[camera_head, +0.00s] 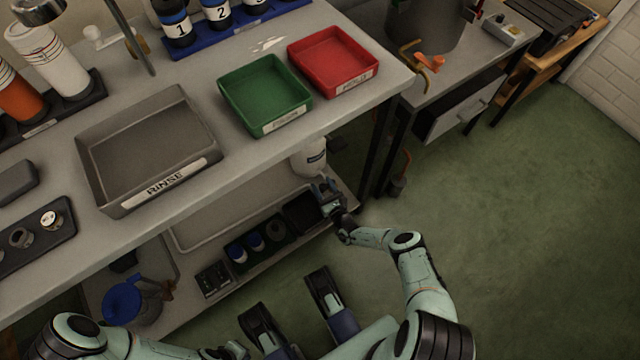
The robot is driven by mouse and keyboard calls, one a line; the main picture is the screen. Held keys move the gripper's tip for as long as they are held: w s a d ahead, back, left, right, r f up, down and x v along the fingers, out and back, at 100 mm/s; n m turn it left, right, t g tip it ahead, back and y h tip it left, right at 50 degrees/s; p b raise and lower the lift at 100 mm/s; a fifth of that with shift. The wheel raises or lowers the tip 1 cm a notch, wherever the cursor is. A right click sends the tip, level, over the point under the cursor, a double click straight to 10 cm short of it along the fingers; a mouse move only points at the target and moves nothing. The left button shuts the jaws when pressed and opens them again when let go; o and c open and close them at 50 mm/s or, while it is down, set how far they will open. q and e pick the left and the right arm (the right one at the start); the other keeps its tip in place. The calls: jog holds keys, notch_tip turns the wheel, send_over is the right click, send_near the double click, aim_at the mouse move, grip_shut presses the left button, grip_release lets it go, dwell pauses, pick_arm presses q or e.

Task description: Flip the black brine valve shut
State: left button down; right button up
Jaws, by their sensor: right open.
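I cannot make out a black brine valve for certain in the head view. A grey vessel (424,22) stands on the right bench, with an orange-handled tap (430,61) on its front side. My right gripper (326,188) is open. It is low, at the right end of the shelf under the bench, just below a white bottle (309,158) in the picture; whether they touch I cannot tell. My left arm comes in at the bottom left, and its gripper is not visible.
The bench holds a grey RINSE tub (192,172), a green tray (236,84) and a red tray (345,49). A blue-lidded jug (123,302) and small blue-capped bottles are low down. The green floor (520,230) at right is clear.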

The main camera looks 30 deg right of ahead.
jog(key=shift+w+b, duration=0.3)
jog(key=shift+w, duration=0.7)
pick_arm(q)
jog(key=shift+s+a+f+g, duration=0.1)
jog(key=shift+s+f+g, duration=0.1)
jog(key=shift+s, duration=0.3)
jog(key=shift+s+f+g, duration=0.2)
jog(key=shift+s, duration=0.3)
pick_arm(e)
jog(key=c, duration=1)
jog(key=shift+o, duration=0.2)
jog(key=shift+w+r+m+h, duration=0.1)
jog(key=shift+w+m+h, duration=0.05)
jog(key=shift+m+h, duration=0.3)
pick_arm(q)
jog(key=shift+w+r+t+p, duration=0.25)
jog(key=shift+w+t+p, duration=0.05)
jog(key=shift+w, duration=0.35)
pick_arm(e)
jog(key=shift+w+d+m+h, duration=0.15)
jog(key=shift+m+h, duration=0.2)
jog(key=shift+h, duration=0.5)
jog(key=o, duration=1)
jog(key=shift+c, duration=0.2)
